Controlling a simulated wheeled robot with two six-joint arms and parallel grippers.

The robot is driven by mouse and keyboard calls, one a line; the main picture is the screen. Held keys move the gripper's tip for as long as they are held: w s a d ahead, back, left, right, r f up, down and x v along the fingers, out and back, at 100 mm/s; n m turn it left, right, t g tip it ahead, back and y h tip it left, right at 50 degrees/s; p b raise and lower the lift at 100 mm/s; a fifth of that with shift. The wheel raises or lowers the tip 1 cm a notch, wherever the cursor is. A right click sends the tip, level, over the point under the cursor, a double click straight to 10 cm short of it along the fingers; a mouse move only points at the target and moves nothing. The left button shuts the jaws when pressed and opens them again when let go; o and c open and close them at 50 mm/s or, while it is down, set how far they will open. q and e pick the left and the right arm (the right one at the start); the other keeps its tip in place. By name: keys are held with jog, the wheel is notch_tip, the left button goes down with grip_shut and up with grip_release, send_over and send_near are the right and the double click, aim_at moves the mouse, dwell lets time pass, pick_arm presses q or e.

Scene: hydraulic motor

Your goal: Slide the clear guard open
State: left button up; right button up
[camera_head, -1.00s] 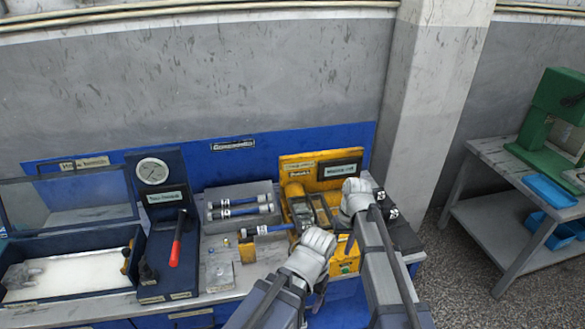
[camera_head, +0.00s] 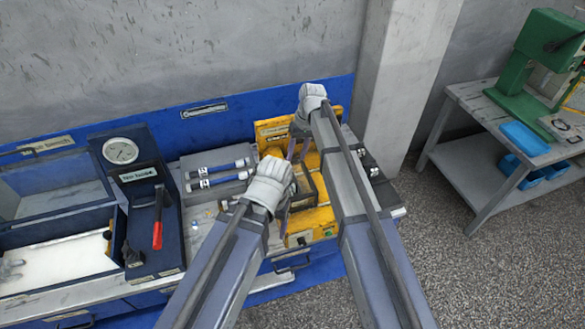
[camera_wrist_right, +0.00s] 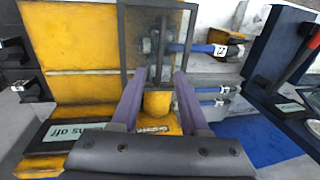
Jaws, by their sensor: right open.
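The clear guard (camera_wrist_right: 124,45), a see-through panel in a dark frame, sits over the yellow machine (camera_wrist_right: 75,50) in the right wrist view. A vertical dark bar and a blue hose end show behind or through it. My right gripper (camera_wrist_right: 160,74) is open, its two purple fingers apart at the guard's lower edge, with a yellow cylinder (camera_wrist_right: 157,102) visible between them. Contact with the guard cannot be told. In the head view the yellow machine (camera_head: 325,215) is partly covered by my arms. My left gripper (camera_head: 280,205) is over its left side, its fingers mostly hidden.
A grey tray (camera_head: 190,165) with blue hoses stands left of the machine. A gauge panel (camera_head: 120,150) with a red lever (camera_head: 157,220) stands further left, beside a lidded wash basin (camera_head: 50,265). Dark blocks (camera_head: 370,165) lie right of the machine. A green press stands on a side table (camera_head: 465,95).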

jog(key=b, duration=0.6)
send_over(292, 182)
jog(key=w, duration=0.2)
jog(key=f, duration=0.6)
jog(key=shift+s+d+f, duration=0.25)
jog(key=shift+r, duration=0.1)
grip_shut()
